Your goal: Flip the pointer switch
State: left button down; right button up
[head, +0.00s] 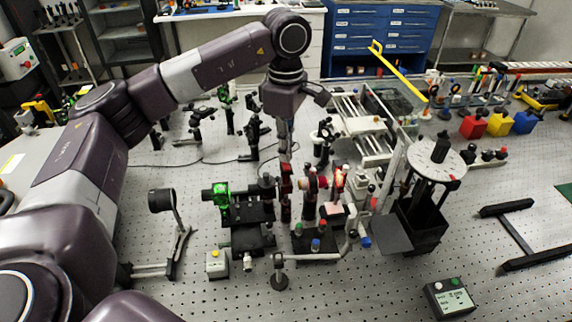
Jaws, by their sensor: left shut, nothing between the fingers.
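My left gripper (285,152) reaches in from the left and points down over the middle of the bench, above and behind the cluster of optical mounts. It is shut and empty; its fingertips are small and partly lost against the dark parts behind. I cannot tell for sure which part is the pointer switch. A small pale box with a yellow button (217,264) stands at the front, left of centre. A dark control box with a pale panel and green and red buttons (449,298) lies at the front right. My right gripper is not in view.
A yellow bar (402,73) slants behind. The perforated bench top (360,285) is mostly clear at the front.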

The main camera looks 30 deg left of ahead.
aim_at(286, 164)
pick_arm(q)
jog(key=shift+f+b, duration=0.55)
jog(key=shift+f, duration=0.25)
jog(key=shift+s+r, duration=0.1)
jog(key=shift+r+p, duration=0.8)
jog(key=shift+r, duration=0.1)
jog(key=shift+r+p, duration=1.55)
jog(key=shift+r, duration=1)
jog(key=shift+f, duration=0.1)
